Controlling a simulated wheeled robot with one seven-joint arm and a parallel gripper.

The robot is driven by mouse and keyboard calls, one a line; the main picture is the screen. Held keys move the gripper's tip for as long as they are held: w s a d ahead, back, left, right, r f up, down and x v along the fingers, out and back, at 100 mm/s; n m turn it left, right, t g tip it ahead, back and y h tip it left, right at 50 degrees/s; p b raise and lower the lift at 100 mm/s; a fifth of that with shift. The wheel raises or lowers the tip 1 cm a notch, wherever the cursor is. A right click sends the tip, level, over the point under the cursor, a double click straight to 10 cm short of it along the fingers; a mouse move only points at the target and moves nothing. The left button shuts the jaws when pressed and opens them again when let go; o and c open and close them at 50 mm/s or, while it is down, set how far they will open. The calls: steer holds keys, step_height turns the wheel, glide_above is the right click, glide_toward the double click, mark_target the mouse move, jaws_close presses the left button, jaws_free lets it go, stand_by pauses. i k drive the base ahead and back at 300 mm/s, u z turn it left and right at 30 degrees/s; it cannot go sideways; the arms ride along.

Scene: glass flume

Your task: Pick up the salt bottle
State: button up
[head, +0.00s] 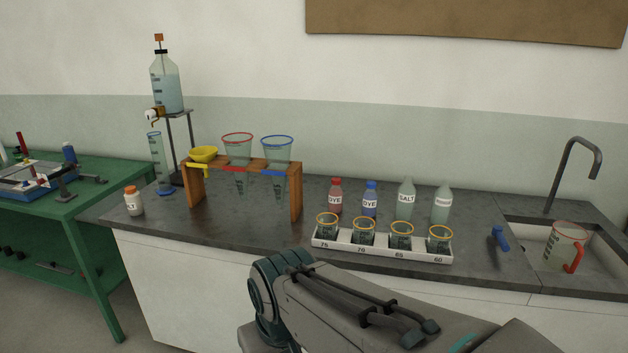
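A pale green translucent bottle labelled SALT (406,200) stands upright at the back of the grey counter (270,235), right of the blue dye bottle. A similar pale bottle (442,205) stands just to its right; its label is too small to read. A small white jar (133,203) with an orange cap stands at the counter's left end; its partly turned label shows letters like "LT". My arm crosses the bottom of the head view, in front of the counter. My gripper is not in view.
A white tray (330,243) with several yellow-rimmed beakers stands in front of the bottles. Red (335,197) and blue (370,200) dye bottles stand to the left. A wooden stand (297,200) holds funnels. At right are a blue-handled tool (500,238) and a sink with a jug (565,245).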

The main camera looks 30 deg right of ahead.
mark_target(406, 192)
steer(key=z, duration=0.8)
steer(key=i, duration=0.9)
steer(key=z, duration=0.7)
steer(key=i, duration=0.5)
steer(key=u, duration=0.05)
